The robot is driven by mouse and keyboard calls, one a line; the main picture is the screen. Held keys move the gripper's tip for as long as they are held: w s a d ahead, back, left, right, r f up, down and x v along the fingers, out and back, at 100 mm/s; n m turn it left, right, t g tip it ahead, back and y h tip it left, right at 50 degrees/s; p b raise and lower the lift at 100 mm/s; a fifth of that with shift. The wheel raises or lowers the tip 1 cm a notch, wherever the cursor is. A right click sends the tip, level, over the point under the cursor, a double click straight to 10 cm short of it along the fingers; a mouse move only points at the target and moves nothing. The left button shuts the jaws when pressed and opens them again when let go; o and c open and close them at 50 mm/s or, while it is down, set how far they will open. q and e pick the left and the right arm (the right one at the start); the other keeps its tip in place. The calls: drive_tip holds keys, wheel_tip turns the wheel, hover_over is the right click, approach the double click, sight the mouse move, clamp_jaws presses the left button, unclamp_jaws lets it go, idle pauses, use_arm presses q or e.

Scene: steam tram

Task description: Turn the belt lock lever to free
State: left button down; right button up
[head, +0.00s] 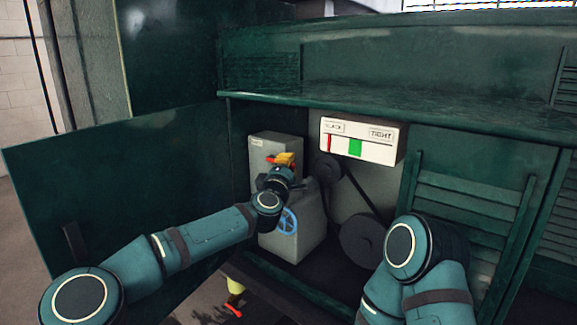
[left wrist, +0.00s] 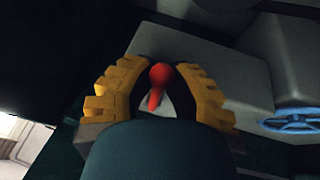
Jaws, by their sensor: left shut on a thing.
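The belt lock lever (left wrist: 158,86) has a red round knob and a red stem and shows between the yellow fingers of my left gripper (left wrist: 156,90) in the left wrist view. The left gripper (head: 285,160) is shut on it, in front of the grey box (head: 262,140) with a small label inside the open cabinet. In the head view the gripper hides most of the lever, so its angle is hard to read there. My right arm comes in at the lower right; its gripper is not in view.
A blue handwheel (head: 287,221) sits on the grey housing (head: 308,235) just below my left gripper. A white SLACK–TIGHT gauge (head: 362,140) has its red pointer at the left and a green band. Belt pulleys (head: 362,242) stand right. An open green door (head: 120,180) flanks the left.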

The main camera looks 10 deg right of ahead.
sight(286, 148)
use_arm(q)
drive_tip(key=shift+r, duration=0.15)
drive_tip(key=shift+r+n+y+p, duration=0.5)
drive_tip(key=shift+r+n+p, duration=0.3)
drive_tip(key=shift+n+p, duration=0.4)
drive_tip(key=n+p, duration=0.1)
drive_tip(key=r+n+g+p, duration=0.1)
drive_tip(key=p, duration=0.1)
drive_tip(key=shift+w+a+r+n, duration=0.2)
drive_tip(key=shift+w+r+n, duration=0.1)
drive_tip(key=shift+w+a+r+n+g+y+p, duration=0.25)
drive_tip(key=shift+n+g+y+p, duration=0.2)
drive_tip(key=shift+n+p, duration=0.5)
drive_tip(key=c, duration=1.1)
unclamp_jaws()
drive_tip(key=shift+c, duration=0.2)
drive_tip(key=shift+o, duration=0.6)
drive_tip(key=shift+s, duration=0.1)
